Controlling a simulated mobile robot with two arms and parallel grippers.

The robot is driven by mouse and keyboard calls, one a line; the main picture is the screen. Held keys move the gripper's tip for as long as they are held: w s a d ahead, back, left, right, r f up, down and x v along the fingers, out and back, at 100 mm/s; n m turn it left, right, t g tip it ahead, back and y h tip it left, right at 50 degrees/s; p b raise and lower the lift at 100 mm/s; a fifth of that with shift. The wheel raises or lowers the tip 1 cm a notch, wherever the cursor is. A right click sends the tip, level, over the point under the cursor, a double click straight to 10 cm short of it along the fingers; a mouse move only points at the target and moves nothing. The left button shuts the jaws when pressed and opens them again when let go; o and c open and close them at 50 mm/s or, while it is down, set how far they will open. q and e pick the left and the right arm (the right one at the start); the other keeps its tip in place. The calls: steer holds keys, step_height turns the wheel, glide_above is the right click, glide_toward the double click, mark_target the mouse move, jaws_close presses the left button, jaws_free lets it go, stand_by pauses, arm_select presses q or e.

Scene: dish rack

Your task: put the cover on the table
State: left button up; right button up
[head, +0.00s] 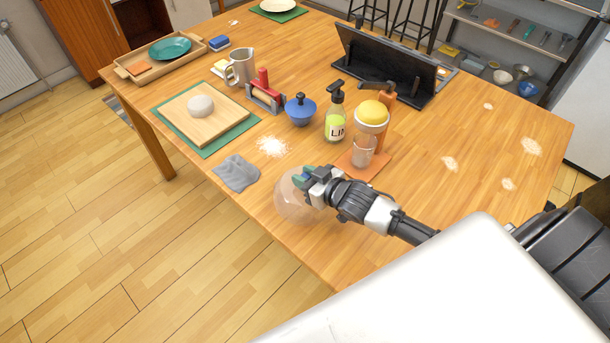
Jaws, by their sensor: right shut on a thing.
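The cover (293,205) looks like a clear, round glass dome at the near edge of the wooden table (430,205). My right gripper (308,181) comes in from the right and is shut on the top of the cover. The fingers hide the part they hold. I cannot tell whether the rim of the cover touches the table or hangs just above it. My left gripper is out of view.
A grey cloth (236,173) lies left of the cover.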

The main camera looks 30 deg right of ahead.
steer(key=shift+f, duration=0.55)
steer(key=shift+f, duration=0.2)
steer(key=o, duration=1.1)
steer(key=shift+c, duration=0.2)
steer(key=shift+f, duration=0.1)
steer(key=c, duration=0.4)
